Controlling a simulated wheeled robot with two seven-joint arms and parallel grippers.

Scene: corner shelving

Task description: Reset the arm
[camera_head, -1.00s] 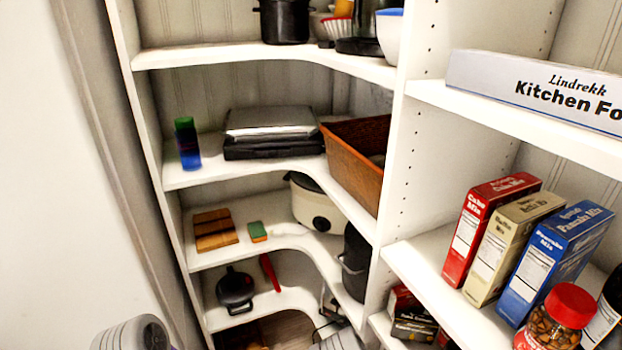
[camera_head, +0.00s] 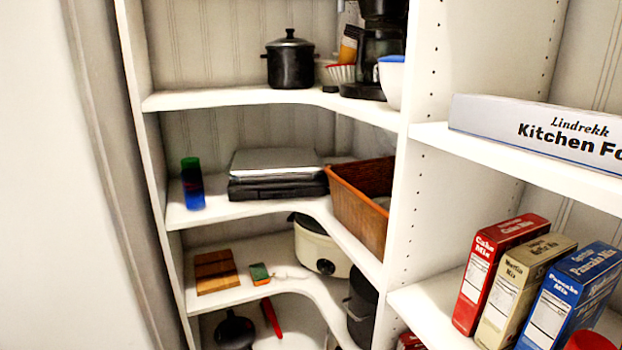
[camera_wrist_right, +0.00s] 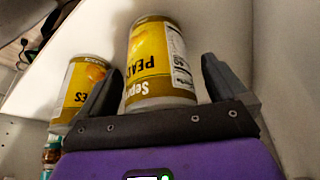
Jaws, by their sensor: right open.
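My right gripper (camera_wrist_right: 160,88) shows in the right wrist view with its two dark fingers spread wide. A yellow can (camera_wrist_right: 160,50) with a partly readable label stands between or just beyond the fingers; I see no finger closed on it. A second yellow can (camera_wrist_right: 82,88) stands to the left, outside the left finger. Neither of my grippers shows in the head view, and my left gripper is in no view.
The white corner shelving in the head view holds a black pot (camera_head: 290,62), a wicker basket (camera_head: 358,205), a blue-green bottle (camera_head: 192,185) and a slow cooker (camera_head: 318,248). Boxed mixes, including a red box (camera_head: 495,270), fill the right shelf. A pale wall borders the left.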

